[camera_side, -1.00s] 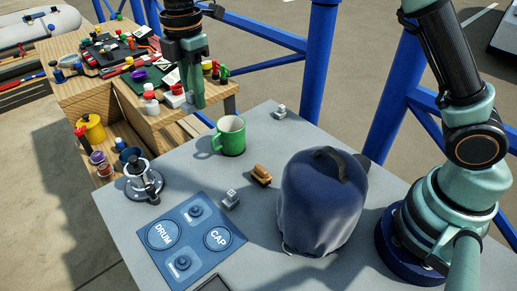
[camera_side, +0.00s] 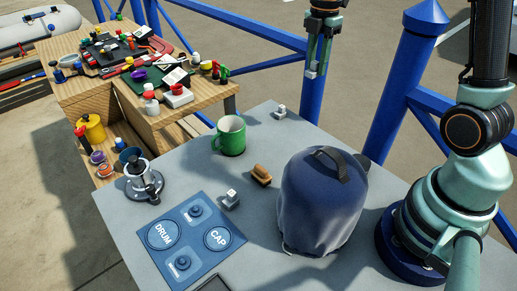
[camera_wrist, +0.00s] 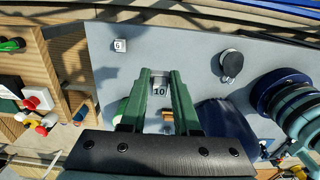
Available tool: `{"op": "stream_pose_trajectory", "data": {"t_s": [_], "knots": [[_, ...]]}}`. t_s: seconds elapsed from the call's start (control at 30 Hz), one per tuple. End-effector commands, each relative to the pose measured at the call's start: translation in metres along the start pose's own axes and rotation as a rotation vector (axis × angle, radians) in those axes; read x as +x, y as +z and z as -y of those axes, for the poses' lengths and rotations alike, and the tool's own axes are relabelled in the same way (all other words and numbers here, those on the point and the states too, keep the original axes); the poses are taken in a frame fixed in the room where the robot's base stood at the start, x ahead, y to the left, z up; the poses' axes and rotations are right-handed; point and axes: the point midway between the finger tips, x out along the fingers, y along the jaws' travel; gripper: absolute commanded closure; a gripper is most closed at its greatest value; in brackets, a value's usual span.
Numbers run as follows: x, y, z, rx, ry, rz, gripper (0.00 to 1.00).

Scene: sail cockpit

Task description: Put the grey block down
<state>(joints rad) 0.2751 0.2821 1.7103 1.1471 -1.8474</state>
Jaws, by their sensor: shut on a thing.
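The grey block (camera_side: 311,71) is between the fingertips of my gripper (camera_side: 315,72), high and clear of the table. In the wrist view the block (camera_wrist: 160,88) shows the number 10 between the green fingers of my gripper (camera_wrist: 161,82). The fingers are shut on it. In the side view my gripper hangs above and beyond the back edge of the grey table (camera_side: 185,210). Two other small grey blocks stand on the table: one near the back edge (camera_side: 280,112), marked 6 in the wrist view (camera_wrist: 119,45), and one beside the blue panel (camera_side: 232,198).
A blue bag (camera_side: 320,205) stands on the right of the table. A green mug (camera_side: 231,136), a brown wooden piece (camera_side: 261,174), a metal winch (camera_side: 144,182) and a blue panel (camera_side: 190,240) are also there. A dark disc (camera_wrist: 231,64) shows in the wrist view.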

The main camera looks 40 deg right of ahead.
Motion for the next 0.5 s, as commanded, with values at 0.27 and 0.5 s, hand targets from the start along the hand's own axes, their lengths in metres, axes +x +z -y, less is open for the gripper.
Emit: {"op": "stream_pose_trajectory", "data": {"t_s": [0.27, 0.5], "knots": [[0.07, -0.001, 0.002, 0.0, -0.008, -0.002, 1.0], [0.124, -0.001, 0.001, 0.0, -0.007, -0.002, 1.0]]}}
